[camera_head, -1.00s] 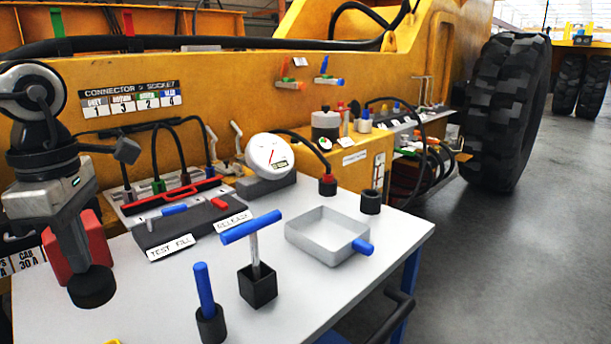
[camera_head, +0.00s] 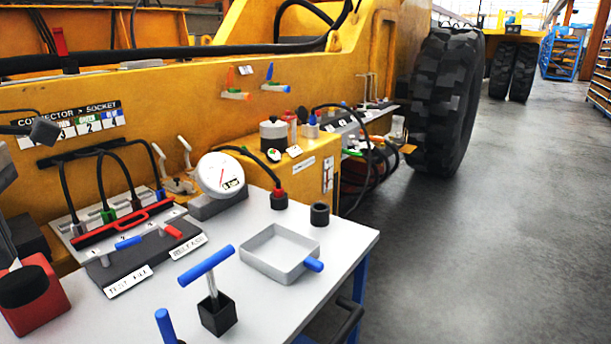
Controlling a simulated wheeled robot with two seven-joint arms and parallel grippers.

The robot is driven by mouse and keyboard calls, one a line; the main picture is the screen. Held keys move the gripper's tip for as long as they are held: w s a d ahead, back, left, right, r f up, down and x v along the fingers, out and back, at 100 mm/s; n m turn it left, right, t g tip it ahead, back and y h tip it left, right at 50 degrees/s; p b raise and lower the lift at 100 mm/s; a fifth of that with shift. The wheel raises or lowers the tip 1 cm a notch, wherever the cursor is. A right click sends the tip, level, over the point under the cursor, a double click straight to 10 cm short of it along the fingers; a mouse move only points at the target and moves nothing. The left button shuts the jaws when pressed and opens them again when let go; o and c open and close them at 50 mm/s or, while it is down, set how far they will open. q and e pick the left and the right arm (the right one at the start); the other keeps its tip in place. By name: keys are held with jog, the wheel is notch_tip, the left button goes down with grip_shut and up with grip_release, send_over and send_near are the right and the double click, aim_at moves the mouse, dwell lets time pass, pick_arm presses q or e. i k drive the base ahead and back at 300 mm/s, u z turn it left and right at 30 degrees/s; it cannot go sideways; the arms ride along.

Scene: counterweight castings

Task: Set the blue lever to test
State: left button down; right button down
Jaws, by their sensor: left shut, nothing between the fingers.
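A blue handle (camera_head: 128,242) also lies on the dark block (camera_head: 150,259) on the table, near a red handle (camera_head: 172,231). The block's front labels read "TEST FILL" and "RELEASE", the first hard to read. My right gripper is out of view.
The white table (camera_head: 330,245) holds a blue T-handle tool (camera_head: 207,266) in a black holder, a grey tray (camera_head: 250,262), a round gauge (camera_head: 219,175) and hoses in a socket strip (camera_head: 85,232). A red box (camera_head: 40,310) stands at left. Open floor lies right.

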aim_at(102, 255)
jog(key=k, duration=1)
